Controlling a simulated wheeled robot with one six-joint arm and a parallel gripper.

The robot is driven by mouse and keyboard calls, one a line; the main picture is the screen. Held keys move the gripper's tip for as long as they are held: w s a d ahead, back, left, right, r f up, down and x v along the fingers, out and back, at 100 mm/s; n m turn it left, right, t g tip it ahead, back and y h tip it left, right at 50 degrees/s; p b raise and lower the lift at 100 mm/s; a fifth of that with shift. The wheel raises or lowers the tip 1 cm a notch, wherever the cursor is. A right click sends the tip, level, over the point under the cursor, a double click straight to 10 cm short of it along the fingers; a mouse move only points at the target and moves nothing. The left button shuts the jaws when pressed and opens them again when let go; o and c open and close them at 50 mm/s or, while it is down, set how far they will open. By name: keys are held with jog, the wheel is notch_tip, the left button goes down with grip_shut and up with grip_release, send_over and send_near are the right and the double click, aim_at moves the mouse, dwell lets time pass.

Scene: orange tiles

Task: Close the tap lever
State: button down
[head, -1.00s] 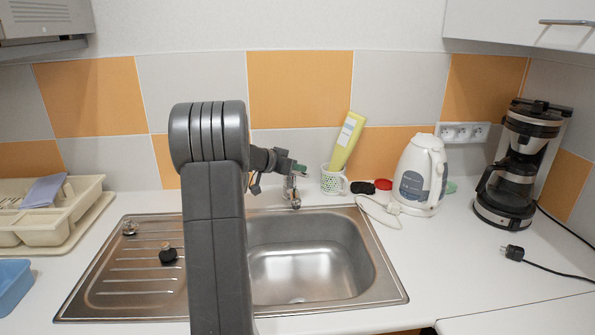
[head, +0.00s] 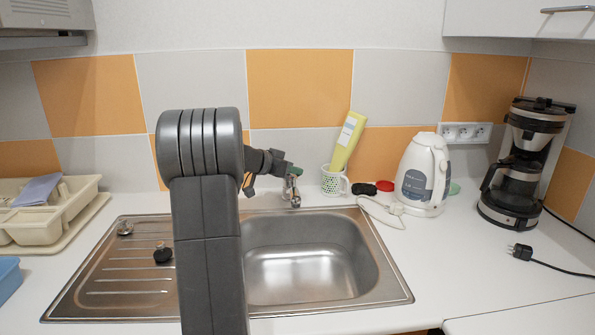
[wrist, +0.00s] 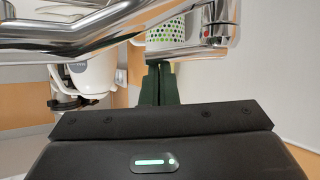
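The chrome tap (head: 294,190) stands at the back edge of the sink, partly hidden behind my gripper. In the wrist view its shiny body (wrist: 214,28), with a small red and blue mark, is at upper right. Chrome bars run from it across the top left; I cannot tell clearly which is the lever. My gripper (head: 294,170) is at the top of the tap in the head view. In the wrist view its dark green fingers (wrist: 158,82) are together, just below the chrome, with nothing seen between them. Contact with the tap cannot be told.
The steel sink (head: 390,285) lies below. A dotted cup (head: 333,182) with a yellow bottle (head: 349,140) stands close right of the tap. A white kettle (head: 415,172) and a coffee maker (head: 520,165) are further right. A dish rack (head: 75,205) is at left.

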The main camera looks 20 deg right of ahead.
jog(key=b+v, duration=0.1)
jog(key=v, duration=1.1)
jog(key=shift+a+r, duration=0.15)
jog(key=shift+r, duration=0.05)
jog(key=p+x, duration=0.1)
jog(key=x, duration=1.3)
jog(key=shift+d+p, duration=0.25)
jog(key=shift+p, duration=0.15)
jog(key=shift+w+a+r+p, duration=0.15)
jog(key=shift+r+p, duration=0.1)
jog(key=shift+p, duration=0.7)
jog(key=shift+f+b, duration=0.25)
jog(key=shift+b, duration=0.25)
